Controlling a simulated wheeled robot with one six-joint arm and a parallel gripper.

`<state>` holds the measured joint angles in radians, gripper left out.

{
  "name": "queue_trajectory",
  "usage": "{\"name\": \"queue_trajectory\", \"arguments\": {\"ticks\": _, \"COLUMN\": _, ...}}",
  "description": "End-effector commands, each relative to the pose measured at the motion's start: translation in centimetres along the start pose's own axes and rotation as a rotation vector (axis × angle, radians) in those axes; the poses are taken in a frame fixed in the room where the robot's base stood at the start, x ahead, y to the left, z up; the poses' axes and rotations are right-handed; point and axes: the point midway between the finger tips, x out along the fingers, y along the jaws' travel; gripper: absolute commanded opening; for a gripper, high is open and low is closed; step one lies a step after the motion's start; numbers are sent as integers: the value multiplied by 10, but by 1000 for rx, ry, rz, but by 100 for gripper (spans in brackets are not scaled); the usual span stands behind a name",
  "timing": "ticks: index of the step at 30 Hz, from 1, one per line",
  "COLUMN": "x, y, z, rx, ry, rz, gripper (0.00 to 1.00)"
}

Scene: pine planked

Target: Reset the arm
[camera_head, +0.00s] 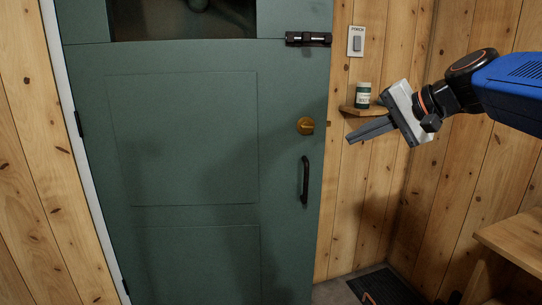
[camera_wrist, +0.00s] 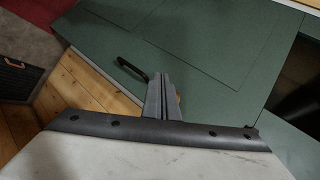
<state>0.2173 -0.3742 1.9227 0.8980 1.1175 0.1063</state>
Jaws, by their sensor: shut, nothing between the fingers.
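My gripper (camera_head: 350,138) is at the right in the head view, with its fingers together and empty. It points left and slightly down, in front of the pine wall and apart from the green door as far as I can tell. In the wrist view, my gripper's fingers (camera_wrist: 163,78) are side by side and touching. My blue arm comes in from the right edge. The green door (camera_head: 180,140) fills the left and middle, and it also shows in the wrist view (camera_wrist: 215,45).
The door has a black handle (camera_head: 305,182), a brass knob (camera_head: 306,126) and a black bolt (camera_head: 308,39). A jar (camera_head: 363,95) stands on a small shelf (camera_head: 351,111) behind my gripper. A switch (camera_head: 356,43) is above. A wooden bench (camera_head: 515,240) and dark mat (camera_head: 385,287) are at lower right.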

Motion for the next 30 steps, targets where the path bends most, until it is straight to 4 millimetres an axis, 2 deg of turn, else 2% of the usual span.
{"name": "queue_trajectory", "arguments": {"ticks": 1, "x": 3, "y": 22, "z": 23, "rx": -34, "ry": -8, "rz": 54, "gripper": 0}}
{"name": "queue_trajectory", "arguments": {"ticks": 9, "x": 4, "y": 160, "z": 118, "rx": -266, "ry": -47, "rz": 370, "gripper": 0}}
{"name": "queue_trajectory", "arguments": {"ticks": 15, "x": -7, "y": 261, "z": 173, "rx": -469, "ry": -84, "rz": 580, "gripper": 0}}
{"name": "queue_trajectory", "arguments": {"ticks": 18, "x": -13, "y": 298, "z": 190, "rx": -555, "ry": -100, "rz": 657, "gripper": 0}}
{"name": "queue_trajectory", "arguments": {"ticks": 21, "x": -18, "y": 323, "z": 200, "rx": -614, "ry": -111, "rz": 707, "gripper": 0}}
{"name": "queue_trajectory", "arguments": {"ticks": 24, "x": -20, "y": 336, "z": 204, "rx": -647, "ry": -116, "rz": 733, "gripper": 0}}
{"name": "queue_trajectory", "arguments": {"ticks": 30, "x": -21, "y": 339, "z": 205, "rx": -657, "ry": -118, "rz": 742, "gripper": 0}}
